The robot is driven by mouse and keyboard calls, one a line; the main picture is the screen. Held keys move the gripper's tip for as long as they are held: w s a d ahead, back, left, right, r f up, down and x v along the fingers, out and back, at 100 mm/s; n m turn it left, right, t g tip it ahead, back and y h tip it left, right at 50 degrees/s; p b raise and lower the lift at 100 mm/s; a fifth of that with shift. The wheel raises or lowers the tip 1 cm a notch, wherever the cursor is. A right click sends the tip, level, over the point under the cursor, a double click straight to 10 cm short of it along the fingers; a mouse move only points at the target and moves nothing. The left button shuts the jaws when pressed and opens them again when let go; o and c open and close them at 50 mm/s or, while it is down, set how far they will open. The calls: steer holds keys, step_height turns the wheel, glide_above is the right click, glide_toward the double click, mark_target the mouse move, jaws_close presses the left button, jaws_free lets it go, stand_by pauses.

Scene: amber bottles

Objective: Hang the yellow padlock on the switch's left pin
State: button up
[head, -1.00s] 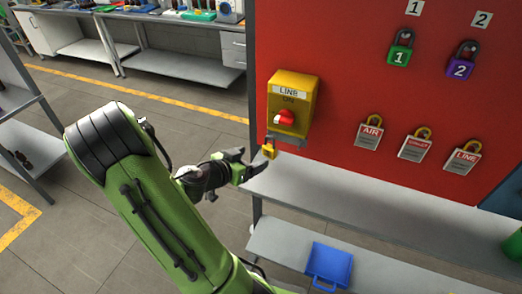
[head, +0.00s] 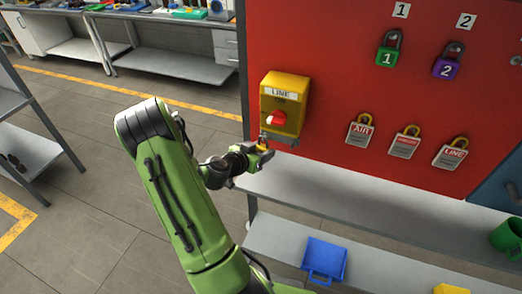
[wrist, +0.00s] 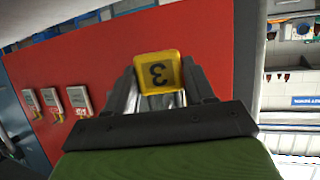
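The yellow padlock (head: 262,147), marked 3, is just below the left end of the grey bracket (head: 281,138) under the yellow switch box (head: 284,104). My gripper (head: 260,150) is there, with its fingers on both sides of the padlock body. In the wrist view the padlock (wrist: 158,72) sits between the fingertips (wrist: 159,80), which look pressed to its sides, and its 3 is upside down. The shackle and the left pin are too small or hidden to tell whether they are linked. The switch has a red knob (head: 278,117).
Green padlock 1 (head: 388,55), purple padlock 2 (head: 447,66) and three tags with yellow shackles (head: 405,142) hang on the red board (head: 340,60). A grey shelf (head: 340,195) runs below; a blue item (head: 324,259) lies on the lower shelf.

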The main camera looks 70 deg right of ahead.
steer(key=c, duration=0.4)
steer(key=shift+d+r, duration=0.2)
steer(key=shift+d, duration=0.5)
steer(key=o, duration=1.2)
steer(key=shift+a, duration=0.1)
steer(key=b+v, duration=0.3)
steer(key=v, duration=1.2)
steer(key=shift+a, duration=0.35)
steer(key=shift+w, duration=0.1)
